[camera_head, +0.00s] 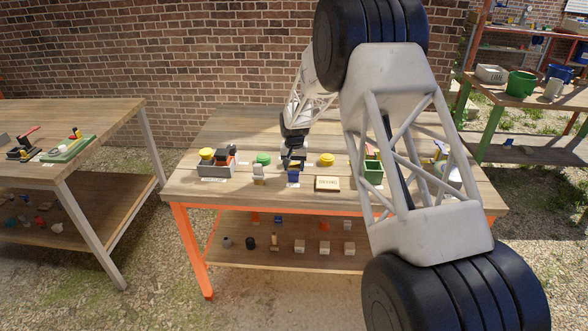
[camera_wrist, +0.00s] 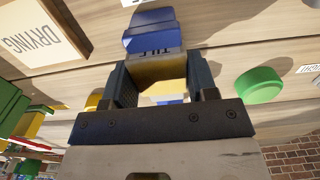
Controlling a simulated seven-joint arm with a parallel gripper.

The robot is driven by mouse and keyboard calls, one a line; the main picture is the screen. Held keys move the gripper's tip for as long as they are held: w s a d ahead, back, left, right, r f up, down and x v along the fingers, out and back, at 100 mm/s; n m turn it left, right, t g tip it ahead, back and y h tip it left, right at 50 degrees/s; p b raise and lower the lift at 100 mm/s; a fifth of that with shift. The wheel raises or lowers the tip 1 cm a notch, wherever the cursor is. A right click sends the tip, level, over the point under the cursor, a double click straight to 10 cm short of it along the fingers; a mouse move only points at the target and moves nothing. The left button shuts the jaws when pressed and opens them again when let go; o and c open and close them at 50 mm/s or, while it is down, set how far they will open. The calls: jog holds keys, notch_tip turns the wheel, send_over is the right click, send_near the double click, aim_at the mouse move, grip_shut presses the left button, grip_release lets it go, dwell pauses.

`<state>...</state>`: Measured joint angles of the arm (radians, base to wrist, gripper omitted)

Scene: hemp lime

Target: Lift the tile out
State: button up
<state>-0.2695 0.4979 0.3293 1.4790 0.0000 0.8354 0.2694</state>
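A blue holder (camera_head: 293,177) with a white label stands near the front middle of the table. In the wrist view the holder (camera_wrist: 152,28) has a label, upside down, that seems to read TILE. A yellow-tan piece (camera_wrist: 160,70), perhaps the tile, shows between the fingers of my gripper (camera_wrist: 160,80), next to the holder. The fingers are well apart, one on each side of this piece. I cannot tell whether they press on it. In the head view my gripper (camera_head: 293,156) is low over the holder and hides its upper part.
A green round lid (camera_head: 263,158) and a small pale object (camera_head: 258,174) stand left of the holder. A yellow round piece (camera_head: 327,159) and a DRYING box (camera_head: 327,184) are to its right. A grey tray (camera_head: 213,171) and a green box (camera_head: 373,175) stand farther out.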

jog(key=shift+c, duration=0.8)
jog(key=shift+r, duration=0.9)
jog(key=shift+r, duration=1.6)
jog(key=shift+s+d, duration=0.1)
